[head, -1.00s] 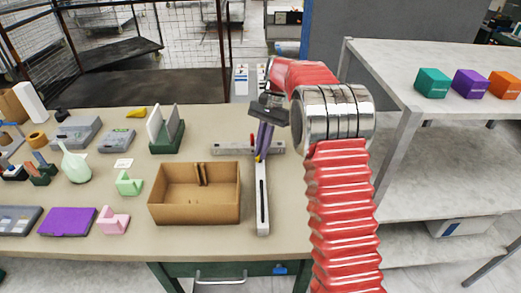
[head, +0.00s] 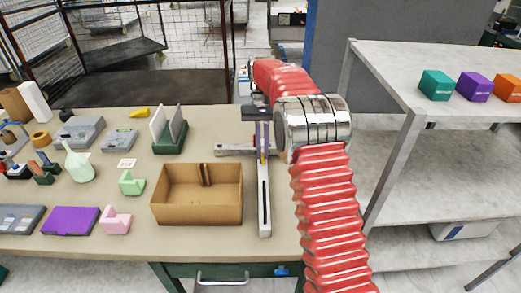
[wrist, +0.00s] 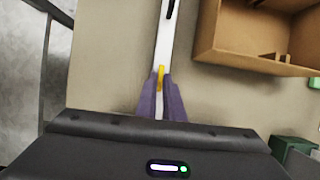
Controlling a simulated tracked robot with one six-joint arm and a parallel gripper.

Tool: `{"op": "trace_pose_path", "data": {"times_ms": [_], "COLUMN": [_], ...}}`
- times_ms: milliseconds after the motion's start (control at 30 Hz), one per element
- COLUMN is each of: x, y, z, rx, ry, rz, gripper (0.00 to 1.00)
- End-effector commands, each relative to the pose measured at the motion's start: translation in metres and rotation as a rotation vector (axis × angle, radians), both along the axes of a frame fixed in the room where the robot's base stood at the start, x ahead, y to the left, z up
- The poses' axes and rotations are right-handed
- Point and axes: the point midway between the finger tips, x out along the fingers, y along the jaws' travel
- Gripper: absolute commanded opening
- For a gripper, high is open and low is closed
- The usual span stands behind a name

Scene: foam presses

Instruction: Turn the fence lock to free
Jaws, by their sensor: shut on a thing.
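The fence is a T-shaped piece on the bench, with a pale slotted rail (head: 264,207) running towards me and a grey crossbar (head: 233,150) at its far end. A small yellow piece, which looks like the fence lock (wrist: 161,74), shows between my purple fingertips in the wrist view. My gripper (head: 262,152) points down over the junction of rail and crossbar. It also shows in the wrist view (wrist: 161,88), with its fingers close together on the yellow piece. The fingers hide most of the lock, so I cannot tell its setting.
An open cardboard box (head: 196,217) stands just left of the rail. A green stand with upright plates (head: 170,138) is behind it. Several other items cover the left of the bench. A grey shelf unit (head: 400,90) with coloured boxes stands to the right.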

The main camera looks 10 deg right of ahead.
Motion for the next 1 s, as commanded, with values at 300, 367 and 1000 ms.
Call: {"op": "trace_pose_path", "data": {"times_ms": [300,367,1000], "x": [0.0021,0.002,0.0023], "y": [-0.0009,-0.0009,-0.0004], "z": [0.0015,0.0015,0.0042], "rx": [-0.002,-0.002,-0.001], "ry": [-0.009,-0.009,-0.001], "rz": [0.002,0.002,0.001], "gripper": [0.0,0.1,0.27]}}
